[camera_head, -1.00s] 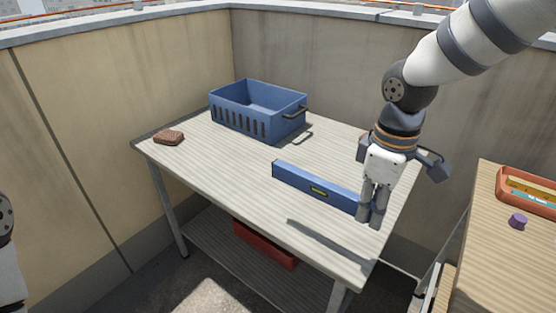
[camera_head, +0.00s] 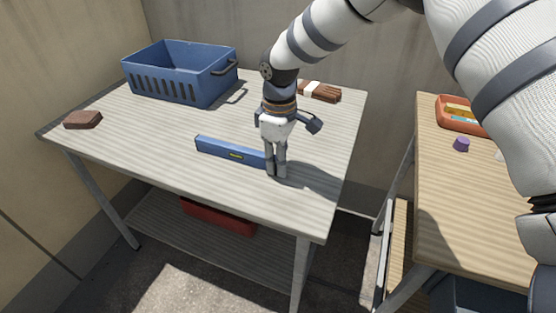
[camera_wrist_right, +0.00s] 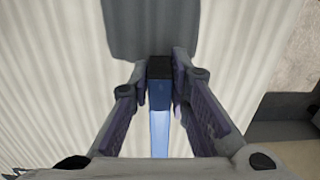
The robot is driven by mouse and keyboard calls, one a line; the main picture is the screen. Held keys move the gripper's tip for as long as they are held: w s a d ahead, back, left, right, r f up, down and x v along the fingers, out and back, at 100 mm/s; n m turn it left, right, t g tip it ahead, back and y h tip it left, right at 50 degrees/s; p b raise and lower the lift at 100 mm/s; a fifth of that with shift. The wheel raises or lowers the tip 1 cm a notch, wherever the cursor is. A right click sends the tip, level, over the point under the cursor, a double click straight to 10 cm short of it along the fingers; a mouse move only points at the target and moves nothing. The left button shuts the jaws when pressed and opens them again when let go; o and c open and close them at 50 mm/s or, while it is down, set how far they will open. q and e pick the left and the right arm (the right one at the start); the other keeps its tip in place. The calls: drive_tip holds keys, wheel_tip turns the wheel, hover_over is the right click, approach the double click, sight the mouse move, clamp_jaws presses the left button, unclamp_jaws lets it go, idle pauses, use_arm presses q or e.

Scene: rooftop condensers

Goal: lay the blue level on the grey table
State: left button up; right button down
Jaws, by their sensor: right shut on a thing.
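The blue level (camera_head: 228,151) lies lengthwise, about level, along the middle of the grey table (camera_head: 150,142). No gap shows under it, so it is on the top or very close to it; I cannot tell which. My right gripper (camera_head: 276,175) points down and is shut on the level's right end. In the right wrist view the level (camera_wrist_right: 160,98) sits between the two fingers (camera_wrist_right: 160,75), its dark end cap showing. The fingers hide part of that end in the head view. My left gripper is not in view.
A blue crate (camera_head: 180,85) stands at the table's back left. A brown block (camera_head: 83,120) lies at the left corner, and a brown bundle with a white band (camera_head: 318,91) at the back right. A wooden table (camera_head: 465,200) with an orange tray (camera_head: 444,117) and purple piece (camera_head: 461,144) stands right.

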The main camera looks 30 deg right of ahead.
drive_tip(key=shift+r, duration=0.1)
drive_tip(key=c, duration=1.5)
unclamp_jaws()
wheel_tip(320, 180, up, 12)
drive_tip(key=shift+r+p, duration=0.1)
drive_tip(key=shift+p, duration=0.35)
